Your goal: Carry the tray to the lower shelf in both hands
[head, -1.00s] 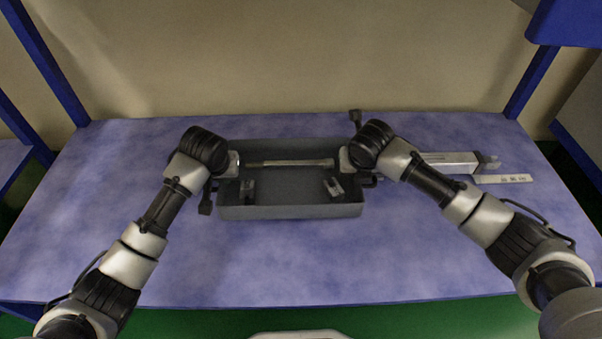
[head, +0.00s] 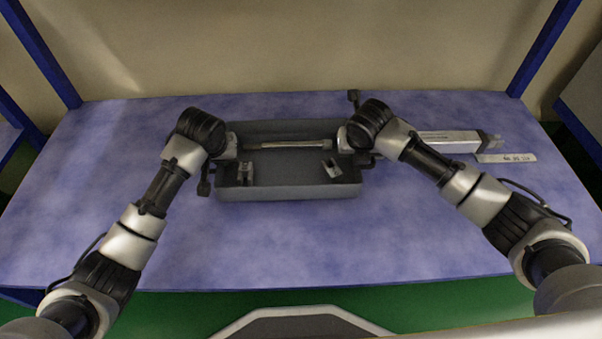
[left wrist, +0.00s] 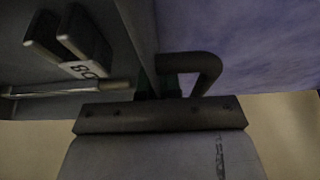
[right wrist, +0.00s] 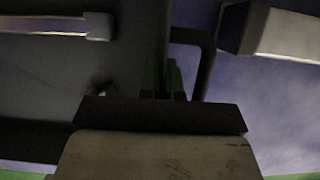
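The grey tray (head: 290,193) sits on the blue-purple table, left of its middle, and appears level. My left gripper (head: 229,150) is at its left end and my right gripper (head: 345,140) at its right end. In the left wrist view my left gripper (left wrist: 156,88) has its dark fingers on either side of the tray wall, beside a bent handle (left wrist: 208,66). In the right wrist view my right gripper (right wrist: 163,80) has its fingers close together on the tray wall, beside another handle (right wrist: 207,62). Both look shut on the tray; the fingertips are partly hidden. The lower shelf is not identifiable.
A silver rod (head: 290,145) and two small clamp-like parts (head: 245,173) (head: 331,168) lie in the tray. Right of it lie a silver cylinder unit (head: 450,143) and a pale labelled strip (head: 507,158). Blue posts (head: 545,48) flank the table (head: 420,240). Its front is clear.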

